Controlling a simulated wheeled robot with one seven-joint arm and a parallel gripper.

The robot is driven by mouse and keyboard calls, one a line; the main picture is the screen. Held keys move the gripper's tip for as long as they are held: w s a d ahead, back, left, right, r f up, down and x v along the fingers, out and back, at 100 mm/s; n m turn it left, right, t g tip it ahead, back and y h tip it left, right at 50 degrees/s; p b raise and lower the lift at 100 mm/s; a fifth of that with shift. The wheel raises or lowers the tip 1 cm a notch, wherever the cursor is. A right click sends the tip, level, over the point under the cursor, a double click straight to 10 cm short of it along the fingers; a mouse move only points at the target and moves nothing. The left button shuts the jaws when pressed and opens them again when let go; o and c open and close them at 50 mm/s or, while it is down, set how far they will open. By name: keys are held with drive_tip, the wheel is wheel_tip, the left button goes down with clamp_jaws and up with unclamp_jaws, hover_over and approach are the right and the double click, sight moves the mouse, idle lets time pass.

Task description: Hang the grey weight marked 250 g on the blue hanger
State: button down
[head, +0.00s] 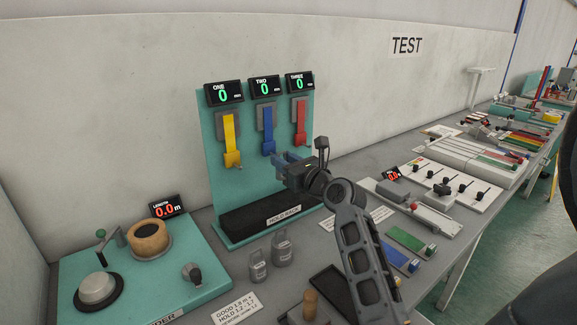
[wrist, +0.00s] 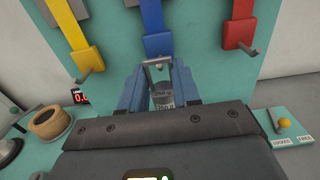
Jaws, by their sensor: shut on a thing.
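The grey weight (wrist: 163,98) is between the blue fingers of my gripper (wrist: 158,88) in the wrist view; its small label appears to read 250 g. Its wire loop points up toward the lower end of the blue hanger (wrist: 158,44). I cannot tell whether the loop is around the hanger's hook or only in front of it. In the head view the blue hanger (head: 267,132) hangs on the teal board under display TWO. My gripper (head: 283,161) is shut just below and right of it; the held weight is not clear there.
The yellow hanger (head: 231,140) and red hanger (head: 300,122) flank the blue one. Two more grey weights (head: 258,265) (head: 281,249) stand on the bench before the black hold rack tray (head: 262,218). A winder (head: 150,240) is at left.

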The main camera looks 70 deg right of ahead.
sight(270, 154)
drive_tip(key=shift+b+x, duration=0.4)
drive_tip(key=shift+x, duration=0.75)
drive_tip(key=shift+w+d+f+p, duration=0.25)
drive_tip(key=shift+w+f+p, duration=0.1)
drive_tip(key=shift+w+f, duration=0.1)
